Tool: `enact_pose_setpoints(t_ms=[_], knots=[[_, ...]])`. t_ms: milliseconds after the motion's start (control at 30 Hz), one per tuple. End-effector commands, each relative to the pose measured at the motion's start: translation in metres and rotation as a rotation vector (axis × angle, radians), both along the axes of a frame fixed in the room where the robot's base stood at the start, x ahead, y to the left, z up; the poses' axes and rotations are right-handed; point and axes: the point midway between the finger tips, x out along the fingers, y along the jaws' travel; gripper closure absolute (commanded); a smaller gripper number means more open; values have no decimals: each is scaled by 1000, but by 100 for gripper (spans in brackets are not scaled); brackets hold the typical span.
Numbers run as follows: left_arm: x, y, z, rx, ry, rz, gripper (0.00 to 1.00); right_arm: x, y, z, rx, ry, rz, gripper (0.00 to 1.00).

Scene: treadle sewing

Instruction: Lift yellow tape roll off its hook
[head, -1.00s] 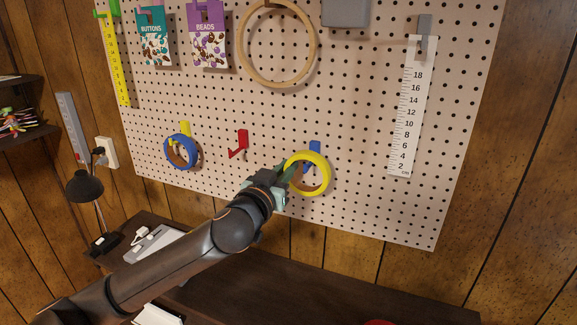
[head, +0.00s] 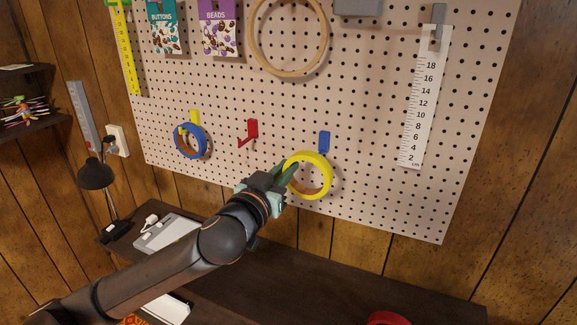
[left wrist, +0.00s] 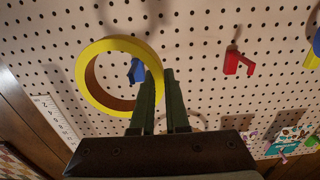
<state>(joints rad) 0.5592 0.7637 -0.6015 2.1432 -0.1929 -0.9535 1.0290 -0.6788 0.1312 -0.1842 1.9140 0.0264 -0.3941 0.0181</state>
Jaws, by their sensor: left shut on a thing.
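The yellow tape roll (head: 325,186) is held in front of the pegboard in the head view. My left gripper (head: 289,174) is shut on its left rim. The blue hook (head: 324,142) shows above and right of the roll, and no blue shows inside the ring there. In the left wrist view, the roll (left wrist: 97,50) is large and near, with its rim at the fingertips (left wrist: 160,76). The hook (left wrist: 137,71) shows through the ring's opening, behind it. The roll looks off the hook, standing out from the board. My right gripper is in neither view.
On the pegboard (head: 390,200), a blue tape roll (head: 177,141) hangs left and a red hook (head: 250,132) is empty. A wooden hoop (head: 325,45) and a white ruler (head: 416,110) hang higher. A dark table (head: 330,285) with a lamp (head: 96,175) lies below.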

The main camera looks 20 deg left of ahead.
Motion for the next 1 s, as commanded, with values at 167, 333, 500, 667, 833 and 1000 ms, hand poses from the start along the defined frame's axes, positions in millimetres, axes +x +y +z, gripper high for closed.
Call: enact_pose_setpoints(t_ms=[167, 333, 500, 667, 833, 1000], knots=[[-9, 0, 0, 0, 0, 0, 100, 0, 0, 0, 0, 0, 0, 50], [-18, 1, 0, 0, 0, 0, 100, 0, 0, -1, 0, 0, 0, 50], [-26, 1, 0, 0, 0, 0, 100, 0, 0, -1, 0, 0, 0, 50], [-33, 1, 0, 0, 0, 1, 100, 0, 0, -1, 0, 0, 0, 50], [-35, 1, 1, 0, -1, 1, 100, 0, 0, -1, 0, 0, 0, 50], [-35, 1, 1, 0, -1, 0, 100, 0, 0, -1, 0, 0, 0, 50]])
